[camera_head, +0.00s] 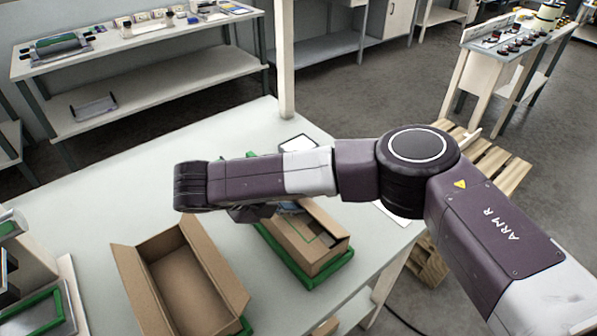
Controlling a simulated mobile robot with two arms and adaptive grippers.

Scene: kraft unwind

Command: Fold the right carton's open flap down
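The right carton (326,252) is a brown box on a green-edged tray (318,278) near the middle of the white table. Its top shows a dark green line marking. My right arm crosses above and hides its far left part, so I cannot tell how its flap stands. My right gripper (254,214) shows as a dark shape under the arm's end, at the carton's upper left. Its fingers are mostly hidden, and I cannot tell whether they touch the carton. My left gripper is not in view.
An open, empty-looking carton (181,283) with raised flaps stands to the left. The white table (110,215) is clear at its far left. A green-framed holder (40,312) stands at the lower left. A wooden pallet (497,165) lies on the floor beyond the arm.

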